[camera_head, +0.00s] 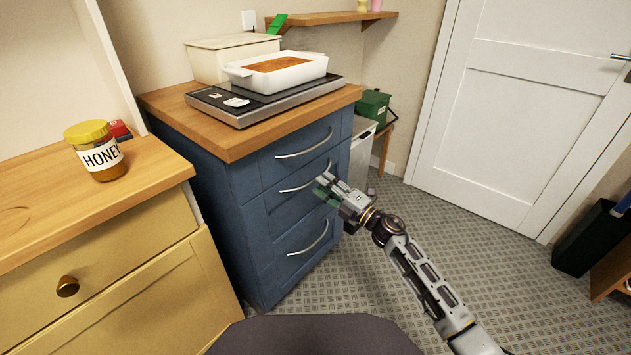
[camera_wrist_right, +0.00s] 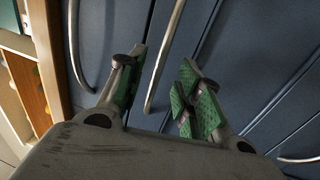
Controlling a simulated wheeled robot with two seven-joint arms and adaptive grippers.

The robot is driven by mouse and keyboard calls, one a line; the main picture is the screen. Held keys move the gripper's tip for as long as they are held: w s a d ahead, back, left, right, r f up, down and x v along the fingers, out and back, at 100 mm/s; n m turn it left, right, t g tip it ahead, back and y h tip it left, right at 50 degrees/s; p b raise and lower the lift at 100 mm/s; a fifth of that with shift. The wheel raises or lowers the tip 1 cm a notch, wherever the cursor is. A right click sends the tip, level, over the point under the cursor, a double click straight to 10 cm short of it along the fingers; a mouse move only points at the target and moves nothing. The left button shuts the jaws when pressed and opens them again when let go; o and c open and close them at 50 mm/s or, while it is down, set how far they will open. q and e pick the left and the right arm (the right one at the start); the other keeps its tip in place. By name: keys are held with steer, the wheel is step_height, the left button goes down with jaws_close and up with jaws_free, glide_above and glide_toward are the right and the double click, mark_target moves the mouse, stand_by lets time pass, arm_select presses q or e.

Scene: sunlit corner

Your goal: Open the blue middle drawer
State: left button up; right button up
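The blue cabinet (camera_head: 240,200) has three drawers stacked in its front, each with a curved silver handle. The middle drawer (camera_head: 285,206) looks closed, flush with the others. Its handle (camera_head: 300,184) also shows in the right wrist view (camera_wrist_right: 166,52). My right gripper (camera_head: 326,185) is at the right end of this handle. In the right wrist view my right gripper (camera_wrist_right: 158,85) is open, with its green-padded fingers apart and one on each side of the handle. I cannot tell whether either finger touches it. My left gripper is not in view.
A scale (camera_head: 250,105) with a white baking dish (camera_head: 305,74) stands on the cabinet top. A wooden counter (camera_head: 40,205) with a honey jar (camera_head: 97,152) is at left. Open floor (camera_head: 400,240) lies right of the cabinet, before a white door (camera_head: 525,110).

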steer(key=shift+b+x, duration=0.45)
steer(key=shift+x, duration=1.55)
jaws_close()
